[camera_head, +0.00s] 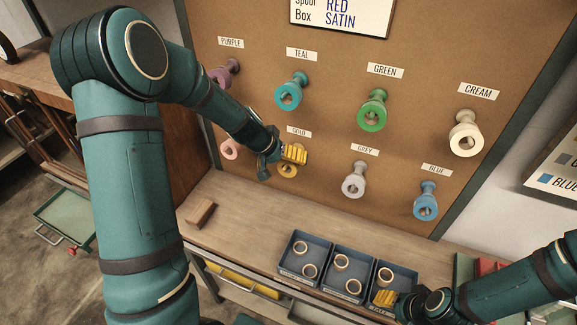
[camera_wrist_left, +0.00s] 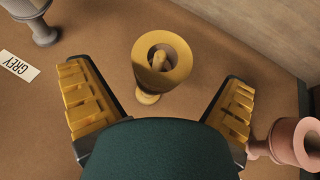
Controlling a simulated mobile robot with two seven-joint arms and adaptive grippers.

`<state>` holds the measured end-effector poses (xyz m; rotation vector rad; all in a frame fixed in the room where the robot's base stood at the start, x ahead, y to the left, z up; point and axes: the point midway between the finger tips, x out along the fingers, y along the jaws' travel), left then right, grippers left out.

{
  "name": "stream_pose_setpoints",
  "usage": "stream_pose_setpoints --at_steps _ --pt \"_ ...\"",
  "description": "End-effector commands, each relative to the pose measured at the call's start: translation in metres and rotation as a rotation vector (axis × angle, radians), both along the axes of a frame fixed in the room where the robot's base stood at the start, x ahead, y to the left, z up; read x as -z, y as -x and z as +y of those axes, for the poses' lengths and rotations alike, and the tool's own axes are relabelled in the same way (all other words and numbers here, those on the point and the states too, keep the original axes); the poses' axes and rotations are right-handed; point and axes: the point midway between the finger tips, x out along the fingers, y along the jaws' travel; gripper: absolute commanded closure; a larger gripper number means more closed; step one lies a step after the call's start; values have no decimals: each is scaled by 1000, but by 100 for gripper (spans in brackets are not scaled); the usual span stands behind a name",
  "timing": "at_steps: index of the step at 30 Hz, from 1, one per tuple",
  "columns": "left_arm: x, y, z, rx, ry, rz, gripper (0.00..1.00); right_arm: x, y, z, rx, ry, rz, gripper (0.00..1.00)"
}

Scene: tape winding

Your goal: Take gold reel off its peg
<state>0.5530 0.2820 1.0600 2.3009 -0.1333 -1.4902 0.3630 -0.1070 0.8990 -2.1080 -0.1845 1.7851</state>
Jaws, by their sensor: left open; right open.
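The gold reel (camera_head: 287,171) hangs on its peg on the brown board, under the GOLD label (camera_head: 299,132). In the left wrist view the gold reel (camera_wrist_left: 162,60) shows end-on, with the peg tip inside its ring. My left gripper (camera_head: 290,153) is at the gold reel in the head view and partly covers it. In the wrist view its yellow fingers (camera_wrist_left: 160,105) are spread wide on either side of the reel, with gaps and no visible contact. My right gripper (camera_head: 385,298) is open at the lower right, over the right-hand blue bin.
Neighbouring reels are pink (camera_head: 229,149), teal (camera_head: 291,91), green (camera_head: 373,110), grey (camera_head: 354,181), blue (camera_head: 426,202) and cream (camera_head: 465,134). Blue bins with rings (camera_head: 327,285) stand on the bench. A wooden block (camera_head: 200,212) lies on the left; bench between is clear.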

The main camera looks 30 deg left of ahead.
Motion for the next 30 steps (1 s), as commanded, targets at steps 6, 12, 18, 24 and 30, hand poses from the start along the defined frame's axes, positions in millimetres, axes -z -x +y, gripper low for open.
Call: stream_pose_setpoints --at_steps 6,12,18,24,30 --pt "24 -12 -7 0 0 1 0 1 0 0 0 0 0 53" --pt "27 -15 -8 -1 -1 -1 0 1 0 0 0 0 0 53" --pt "27 -14 -8 0 0 -1 35 1 0 0 0 0 0 53" --pt "27 -14 -8 0 0 -1 69 1 0 0 0 0 0 53" --pt "27 -14 -8 0 0 -1 69 1 0 0 0 0 0 53"
